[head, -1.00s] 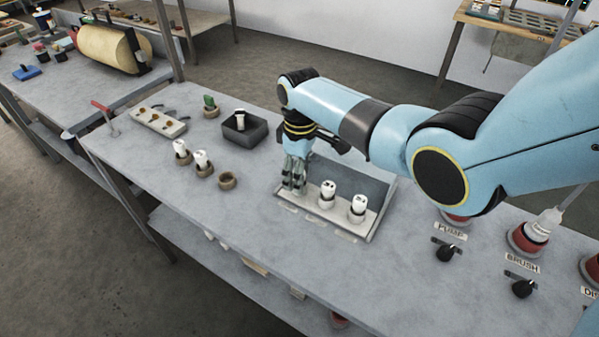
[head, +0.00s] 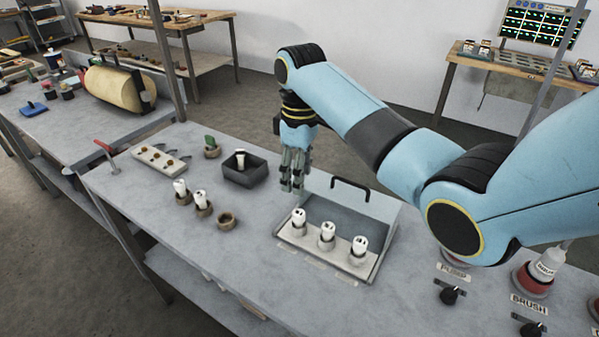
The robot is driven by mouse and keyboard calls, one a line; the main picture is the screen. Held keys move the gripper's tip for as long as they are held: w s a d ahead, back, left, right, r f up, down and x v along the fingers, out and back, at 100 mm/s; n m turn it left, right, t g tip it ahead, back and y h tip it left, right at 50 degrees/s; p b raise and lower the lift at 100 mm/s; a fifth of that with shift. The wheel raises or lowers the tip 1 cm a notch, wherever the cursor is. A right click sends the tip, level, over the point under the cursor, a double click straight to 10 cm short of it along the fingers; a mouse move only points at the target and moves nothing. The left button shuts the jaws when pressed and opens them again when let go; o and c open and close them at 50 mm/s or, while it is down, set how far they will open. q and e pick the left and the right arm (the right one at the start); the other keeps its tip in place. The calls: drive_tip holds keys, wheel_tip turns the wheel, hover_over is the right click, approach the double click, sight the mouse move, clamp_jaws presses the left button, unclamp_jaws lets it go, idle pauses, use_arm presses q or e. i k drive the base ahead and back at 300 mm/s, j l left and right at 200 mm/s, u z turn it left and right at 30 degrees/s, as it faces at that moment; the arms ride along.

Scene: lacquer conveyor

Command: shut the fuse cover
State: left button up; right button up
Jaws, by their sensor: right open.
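The fuse cover (head: 358,206) is a clear panel with a black handle (head: 350,184) on its upper edge. It stands open, tilted back behind the fuse base (head: 310,247). Three white fuses stand in the base: a left one (head: 298,218), a middle one (head: 327,233) and a right one (head: 359,247). My right gripper (head: 291,186) points down, open and empty, above and behind the left fuse, left of the cover's handle. My left gripper is out of view.
On the bench's left stand two white fuses in round holders (head: 202,203), an empty ring holder (head: 228,221), a dark bin (head: 245,170) with a white fuse and a switch strip (head: 160,159). Knobs (head: 452,296) and bottles (head: 537,275) stand at right. Bench front is clear.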

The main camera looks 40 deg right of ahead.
sight(359, 196)
drive_tip(key=k+j, duration=0.8)
drive_tip(key=k, duration=0.05)
